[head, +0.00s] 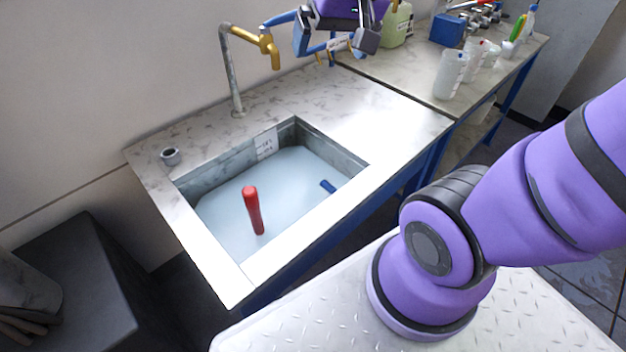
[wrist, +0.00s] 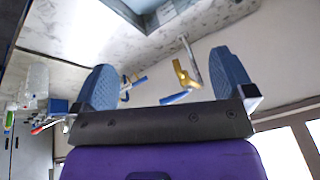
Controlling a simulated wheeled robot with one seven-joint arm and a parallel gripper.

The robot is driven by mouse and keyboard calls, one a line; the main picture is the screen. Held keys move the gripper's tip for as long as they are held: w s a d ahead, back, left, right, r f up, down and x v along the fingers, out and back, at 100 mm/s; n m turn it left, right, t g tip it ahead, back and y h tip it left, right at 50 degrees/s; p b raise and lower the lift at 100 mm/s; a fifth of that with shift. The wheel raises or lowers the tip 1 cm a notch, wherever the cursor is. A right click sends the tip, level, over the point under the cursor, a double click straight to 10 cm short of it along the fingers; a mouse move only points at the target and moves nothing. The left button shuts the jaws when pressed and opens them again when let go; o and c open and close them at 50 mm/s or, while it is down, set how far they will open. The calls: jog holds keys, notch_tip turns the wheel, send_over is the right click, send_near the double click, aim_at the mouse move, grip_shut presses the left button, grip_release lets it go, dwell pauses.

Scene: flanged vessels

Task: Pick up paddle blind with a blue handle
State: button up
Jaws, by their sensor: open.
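A short blue handle (head: 328,186) shows at the right side of the sink basin, low in the cloudy pale water. Whatever it joins to is hidden under the water. A red handle (head: 253,210) stands up out of the water, slightly tilted, to its left. My gripper (head: 335,38) is above the back of the bench, behind the basin and apart from both handles. In the wrist view my gripper (wrist: 166,80) has its two blue fingers wide apart with nothing between them in its grasp. I cannot make out the blue handle in the wrist view.
White containers (head: 450,74) and a green jug (head: 396,25) stand on the right bench.

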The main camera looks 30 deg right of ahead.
jog(key=w+d+f+m+g, duration=0.15)
jog(key=w+f+m, duration=0.25)
jog(key=w+f, duration=0.5)
jog(key=m+g+h, duration=0.1)
jog(key=m+g, duration=0.2)
jog(key=m, duration=0.6)
send_over(329, 185)
notch_tip(329, 185, down, 34)
jog(key=shift+w+d+r, duration=0.1)
jog(key=shift+w+d, duration=0.05)
jog(key=shift+s+f, duration=0.2)
jog(key=shift+f, duration=4.85)
jog(key=c, duration=1.5)
